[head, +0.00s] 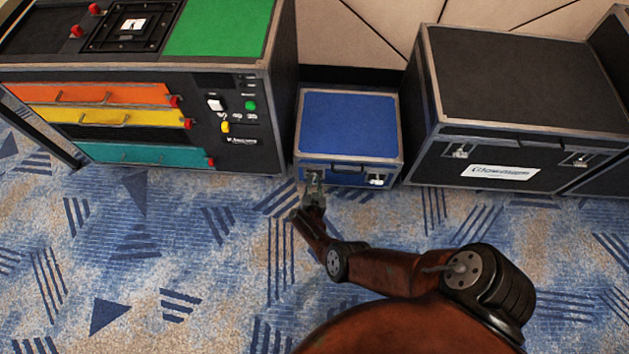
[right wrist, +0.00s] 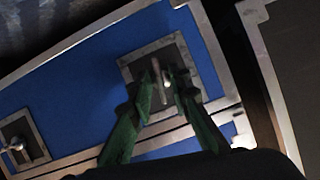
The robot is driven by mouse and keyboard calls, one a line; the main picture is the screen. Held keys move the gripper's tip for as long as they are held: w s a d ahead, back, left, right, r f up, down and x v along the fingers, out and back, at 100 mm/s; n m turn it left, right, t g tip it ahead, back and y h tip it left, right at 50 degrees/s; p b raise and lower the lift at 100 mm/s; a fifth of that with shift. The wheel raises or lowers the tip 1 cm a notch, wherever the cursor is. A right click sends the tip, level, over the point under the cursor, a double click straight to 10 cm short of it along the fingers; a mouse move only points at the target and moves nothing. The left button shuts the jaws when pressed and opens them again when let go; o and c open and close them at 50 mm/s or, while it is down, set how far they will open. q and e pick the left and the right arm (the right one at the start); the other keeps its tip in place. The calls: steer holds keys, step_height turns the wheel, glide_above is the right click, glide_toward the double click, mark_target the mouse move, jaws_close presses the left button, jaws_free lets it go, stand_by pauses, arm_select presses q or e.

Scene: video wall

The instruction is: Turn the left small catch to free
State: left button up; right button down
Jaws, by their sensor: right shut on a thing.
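The small blue case (head: 348,124) stands on the carpet between two larger units, and its lid is down. It has two small metal catches on its front. The left small catch (right wrist: 166,84) sits in a square metal plate in the right wrist view. My right gripper (head: 315,184) is at this catch, and in the right wrist view its two fingers (right wrist: 167,76) are closed around the catch's tab. The fingers partly hide the catch, so its exact turn is hard to read. The right small catch (head: 376,181) is untouched, and also shows in the right wrist view (right wrist: 22,146). My left gripper is not in view.
A black cabinet (head: 240,140) with orange, yellow and teal drawers stands close on the left. A large black case (head: 525,85) stands close on the right. The patterned carpet (head: 150,270) in front is clear.

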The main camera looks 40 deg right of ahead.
steer(key=shift+a+f+n+g, duration=0.1)
steer(key=shift+n+g, duration=0.2)
steer(key=shift+n, duration=0.3)
stand_by(0.3)
steer(key=c, duration=2.2)
jaws_free()
steer(key=shift+o, duration=0.2)
steer(key=v, duration=0.7)
steer(key=shift+a, duration=0.2)
steer(key=shift+s, duration=0.1)
